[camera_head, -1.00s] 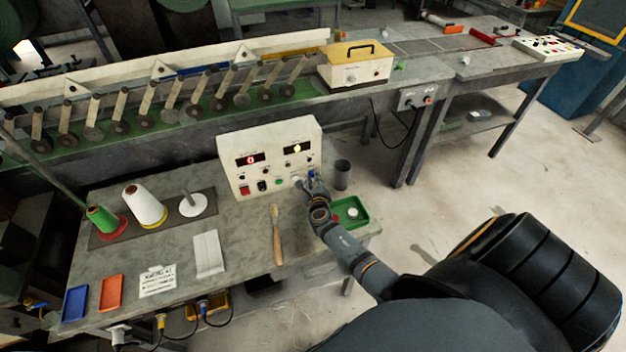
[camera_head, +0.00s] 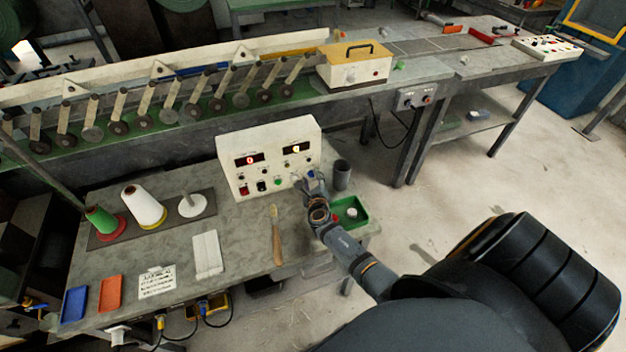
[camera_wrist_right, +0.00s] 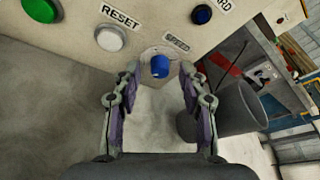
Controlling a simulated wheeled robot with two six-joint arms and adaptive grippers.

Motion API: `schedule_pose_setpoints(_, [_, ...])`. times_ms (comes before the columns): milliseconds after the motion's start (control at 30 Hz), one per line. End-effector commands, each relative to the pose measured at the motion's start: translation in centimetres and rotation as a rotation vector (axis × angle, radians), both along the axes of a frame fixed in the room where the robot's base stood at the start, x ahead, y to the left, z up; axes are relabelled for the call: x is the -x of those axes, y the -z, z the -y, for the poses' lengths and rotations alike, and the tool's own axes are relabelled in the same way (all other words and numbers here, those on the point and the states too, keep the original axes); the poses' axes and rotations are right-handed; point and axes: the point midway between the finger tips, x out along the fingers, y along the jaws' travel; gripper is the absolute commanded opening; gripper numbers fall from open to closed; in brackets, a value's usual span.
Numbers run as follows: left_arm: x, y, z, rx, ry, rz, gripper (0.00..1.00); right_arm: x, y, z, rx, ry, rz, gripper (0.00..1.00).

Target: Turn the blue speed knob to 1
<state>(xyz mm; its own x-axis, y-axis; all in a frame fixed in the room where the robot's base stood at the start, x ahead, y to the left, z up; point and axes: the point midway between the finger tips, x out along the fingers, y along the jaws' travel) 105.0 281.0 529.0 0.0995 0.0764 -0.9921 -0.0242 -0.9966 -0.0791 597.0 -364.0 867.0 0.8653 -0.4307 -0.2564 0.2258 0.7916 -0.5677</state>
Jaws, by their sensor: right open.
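The blue speed knob (camera_wrist_right: 160,66) sits on the lower front of the cream control box (camera_head: 233,168), under a SPEED label (camera_wrist_right: 177,42). My right gripper (camera_wrist_right: 158,80) is open. In the right wrist view its two fingers stand on either side of the knob, with gaps to both sides. The knob's pointer and scale are too small to read. My left gripper is not in view.
A white RESET button (camera_wrist_right: 110,38), a green button (camera_wrist_right: 39,10) and a dark blue button (camera_wrist_right: 201,14) are near the knob. A dark grey cup (camera_head: 342,174) stands just right of the gripper. A green tray (camera_head: 362,217) and a wooden-handled brush (camera_head: 276,235) lie on the bench.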

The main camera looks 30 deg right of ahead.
Motion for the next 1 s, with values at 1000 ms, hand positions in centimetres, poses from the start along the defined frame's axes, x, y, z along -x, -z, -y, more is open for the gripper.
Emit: schedule_pose_setpoints(1000, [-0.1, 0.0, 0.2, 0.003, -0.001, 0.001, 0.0, 10.2, -3.0, -5.1, -0.001, 0.0, -0.001, 0.42])
